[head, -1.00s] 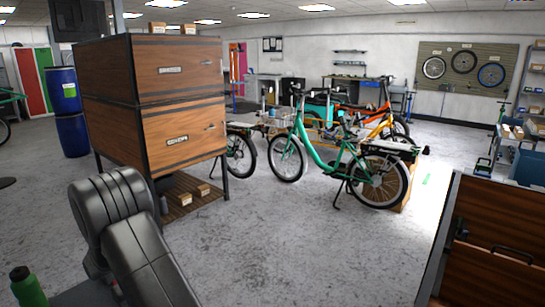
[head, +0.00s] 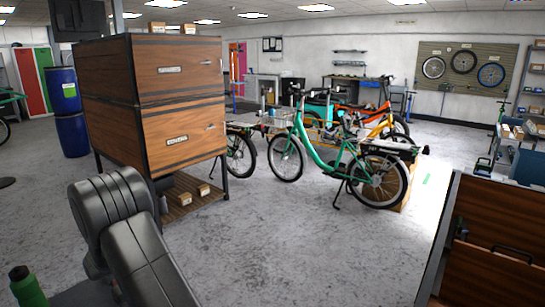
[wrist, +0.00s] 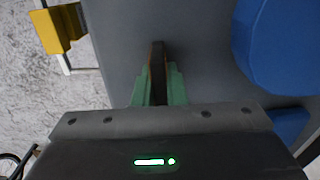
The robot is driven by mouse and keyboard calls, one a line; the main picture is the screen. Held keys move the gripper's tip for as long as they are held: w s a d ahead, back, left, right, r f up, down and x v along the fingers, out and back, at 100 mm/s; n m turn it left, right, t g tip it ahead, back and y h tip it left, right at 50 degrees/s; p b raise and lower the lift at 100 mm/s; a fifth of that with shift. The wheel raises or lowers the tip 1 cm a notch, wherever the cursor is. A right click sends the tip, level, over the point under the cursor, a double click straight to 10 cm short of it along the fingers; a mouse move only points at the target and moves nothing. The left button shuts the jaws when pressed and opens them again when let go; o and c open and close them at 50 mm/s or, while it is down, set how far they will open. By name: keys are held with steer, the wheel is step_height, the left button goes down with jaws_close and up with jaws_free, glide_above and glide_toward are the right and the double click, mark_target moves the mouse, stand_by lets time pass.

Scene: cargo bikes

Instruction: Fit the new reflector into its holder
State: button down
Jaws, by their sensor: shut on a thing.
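In the wrist view my gripper (wrist: 158,92) is shut, its two green fingers on either side of a thin dark piece with an orange-brown edge. I take this piece to be the reflector (wrist: 157,55); it is seen edge-on and points away from the palm. A flat grey surface (wrist: 200,30) lies behind it. I cannot make out the holder for certain in either view. In the head view my gripper and the reflector are out of sight. A green cargo bike (head: 335,160) stands on the floor at the centre.
A large blue rounded thing (wrist: 280,45) is close on the right of the wrist view, and a yellow block (wrist: 58,28) is at upper left. In the head view a wooden cabinet (head: 155,100) stands left and another wooden unit (head: 495,240) lower right. Open floor (head: 300,240) lies between.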

steer(key=shift+r+p, duration=1.65)
steer(key=shift+r, duration=1.25)
